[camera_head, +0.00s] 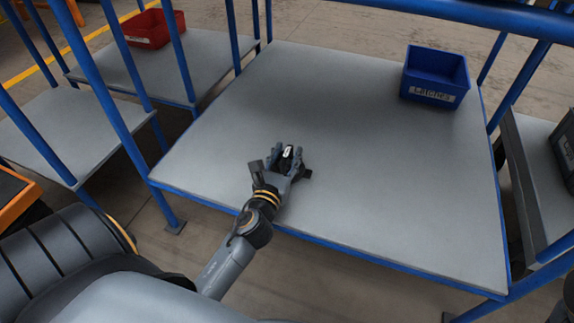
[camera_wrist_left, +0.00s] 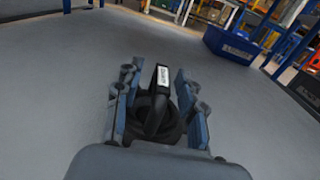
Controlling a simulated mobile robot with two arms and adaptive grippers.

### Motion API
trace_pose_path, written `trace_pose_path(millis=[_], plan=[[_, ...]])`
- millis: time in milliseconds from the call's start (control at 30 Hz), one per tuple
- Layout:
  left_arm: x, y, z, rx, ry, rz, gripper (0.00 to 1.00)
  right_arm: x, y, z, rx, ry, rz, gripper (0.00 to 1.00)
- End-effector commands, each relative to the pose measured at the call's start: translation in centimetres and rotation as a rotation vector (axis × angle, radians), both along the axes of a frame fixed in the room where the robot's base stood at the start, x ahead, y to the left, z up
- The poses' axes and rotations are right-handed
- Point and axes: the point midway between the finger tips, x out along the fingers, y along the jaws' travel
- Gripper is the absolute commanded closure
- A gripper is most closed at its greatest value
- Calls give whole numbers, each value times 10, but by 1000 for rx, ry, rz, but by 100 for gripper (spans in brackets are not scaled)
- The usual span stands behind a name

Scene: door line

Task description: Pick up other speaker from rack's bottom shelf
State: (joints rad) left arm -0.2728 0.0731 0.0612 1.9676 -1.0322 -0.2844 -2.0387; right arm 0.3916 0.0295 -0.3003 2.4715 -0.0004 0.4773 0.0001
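A small dark item with a white label (camera_wrist_left: 161,82) sits between the fingers of my left gripper (camera_wrist_left: 155,95) in the left wrist view; it is perhaps the speaker, but the label is unreadable. Its lower part is rounded and black. In the head view the item (camera_head: 289,153) is at the shelf surface (camera_head: 340,110), near the middle. My left gripper (camera_head: 284,160) reaches over the shelf's front edge, low at the surface, with a finger on each side of the item. Whether the fingers press on it cannot be told. My right gripper is not in view.
A blue labelled bin (camera_head: 436,77) stands at the shelf's back right; it also shows in the left wrist view (camera_wrist_left: 232,45). Blue posts rise at the corners. A red bin (camera_head: 152,28) is on the left neighbouring rack. Most of the grey shelf is bare.

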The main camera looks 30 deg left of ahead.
Motion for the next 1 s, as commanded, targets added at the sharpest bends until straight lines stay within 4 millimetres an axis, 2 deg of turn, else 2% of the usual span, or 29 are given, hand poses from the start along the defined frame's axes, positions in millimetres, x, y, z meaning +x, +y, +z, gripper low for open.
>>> trace_pose_path(millis=[233,267,433,1000], plan=[[2,0,-1,0,1,0,60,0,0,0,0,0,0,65],[2,0,0,0,1,0,64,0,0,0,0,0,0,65],[2,0,0,0,1,-1,99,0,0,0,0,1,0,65],[2,0,8,0,-1,-1,100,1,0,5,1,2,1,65]])
